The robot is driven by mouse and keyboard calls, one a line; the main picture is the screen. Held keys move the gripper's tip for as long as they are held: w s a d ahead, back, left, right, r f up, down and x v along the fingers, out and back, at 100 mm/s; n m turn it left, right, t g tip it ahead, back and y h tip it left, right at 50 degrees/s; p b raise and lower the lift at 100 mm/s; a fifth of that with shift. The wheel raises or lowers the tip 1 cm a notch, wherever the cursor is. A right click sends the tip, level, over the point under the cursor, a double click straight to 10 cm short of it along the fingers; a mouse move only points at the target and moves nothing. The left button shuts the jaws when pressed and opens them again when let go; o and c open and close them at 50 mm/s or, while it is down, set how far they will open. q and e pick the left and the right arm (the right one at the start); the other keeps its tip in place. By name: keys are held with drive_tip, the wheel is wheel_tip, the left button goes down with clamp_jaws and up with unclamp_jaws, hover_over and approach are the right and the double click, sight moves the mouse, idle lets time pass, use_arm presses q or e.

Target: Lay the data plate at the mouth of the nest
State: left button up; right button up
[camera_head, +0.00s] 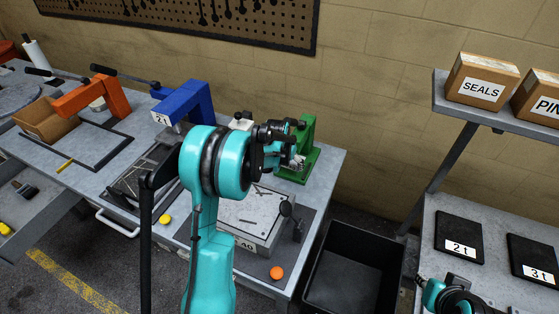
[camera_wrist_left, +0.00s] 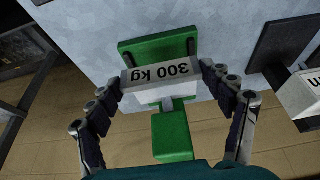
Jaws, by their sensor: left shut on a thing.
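My left gripper (camera_head: 297,163) is over the right end of the bench, in front of the green press (camera_head: 308,150). In the left wrist view my left gripper (camera_wrist_left: 162,82) has its fingers at the two ends of a pale piece. A strip reading "300 kg" (camera_wrist_left: 163,72) shows upside down there, with the green press (camera_wrist_left: 172,135) behind and below it. The data plate appears to be the pale piece between the fingers. Its edges against the strip and the press are hard to separate. The nest's mouth is not clearly visible.
A grey block marked 40 (camera_head: 247,243) lies on the bench below my left arm. A blue press (camera_head: 185,100) and an orange press (camera_head: 92,97) stand to the left. A black bin (camera_head: 345,285) stands right of the bench. Black pads (camera_head: 458,232) lie on the right table.

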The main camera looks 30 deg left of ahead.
use_arm(q)
drive_tip(key=shift+d, duration=0.1)
idle(0.3)
drive_tip(key=shift+f+b, duration=0.5)
drive_tip(key=shift+b, duration=0.1)
drive_tip(key=shift+f+b, duration=2.35)
drive_tip(key=shift+f, duration=0.65)
drive_tip(key=shift+f, duration=0.2)
drive_tip(key=o, duration=1.3)
drive_tip(key=shift+c, duration=0.2)
